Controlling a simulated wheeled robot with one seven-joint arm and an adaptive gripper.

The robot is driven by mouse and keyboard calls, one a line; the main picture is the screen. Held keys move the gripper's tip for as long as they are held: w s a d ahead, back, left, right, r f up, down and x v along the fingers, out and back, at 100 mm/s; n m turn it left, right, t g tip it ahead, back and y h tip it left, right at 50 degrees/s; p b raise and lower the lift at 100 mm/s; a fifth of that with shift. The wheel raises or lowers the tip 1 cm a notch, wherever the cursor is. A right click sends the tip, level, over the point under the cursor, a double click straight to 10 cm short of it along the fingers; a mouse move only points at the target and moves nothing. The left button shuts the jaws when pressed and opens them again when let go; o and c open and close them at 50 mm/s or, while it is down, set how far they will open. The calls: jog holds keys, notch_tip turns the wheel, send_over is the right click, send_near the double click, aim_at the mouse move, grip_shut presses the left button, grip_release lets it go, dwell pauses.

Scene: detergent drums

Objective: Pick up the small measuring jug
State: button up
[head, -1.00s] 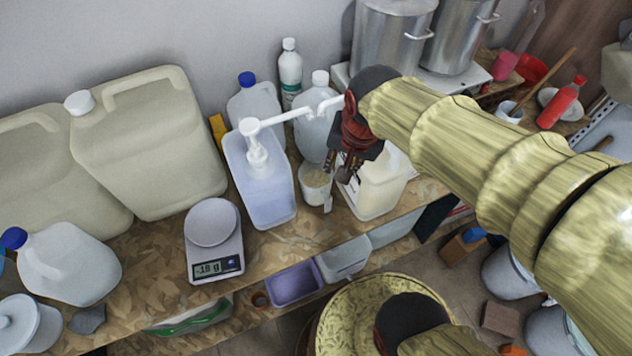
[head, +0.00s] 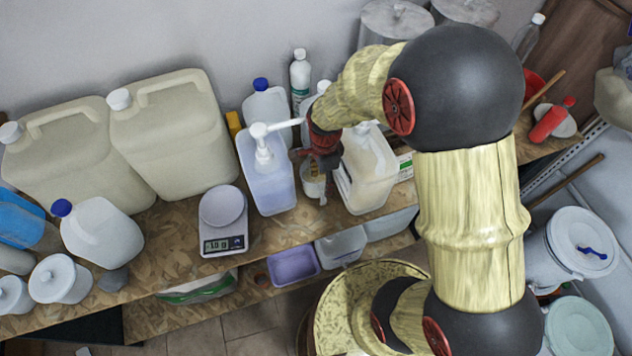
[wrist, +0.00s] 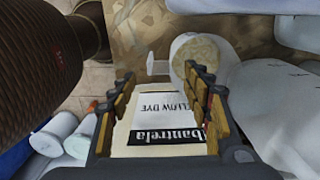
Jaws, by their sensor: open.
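The small measuring jug (head: 314,188) is a whitish cup with pale, grainy contents. It stands on the wooden bench between the pump bottle and a white jerrycan, its upper part partly covered by my gripper (head: 316,165). In the wrist view the jug (wrist: 193,62) shows its round, filled opening and a pale handle tab on its left. My gripper (wrist: 160,80) is open and empty there. The jug lies just past the fingertips, nearer the right finger and not between the fingers.
The pump bottle (head: 268,185) stands close left. A scale (head: 223,220) is further left. Lilac and white tubs (head: 293,266) sit below the bench edge.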

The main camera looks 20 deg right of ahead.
aim_at(322, 189)
jog(key=shift+s+a+f, duration=0.1)
jog(key=shift+a+f, duration=0.05)
jog(key=shift+f, duration=2.2)
jog(key=shift+c, duration=0.4)
jog(key=c, duration=1.1)
grip_shut()
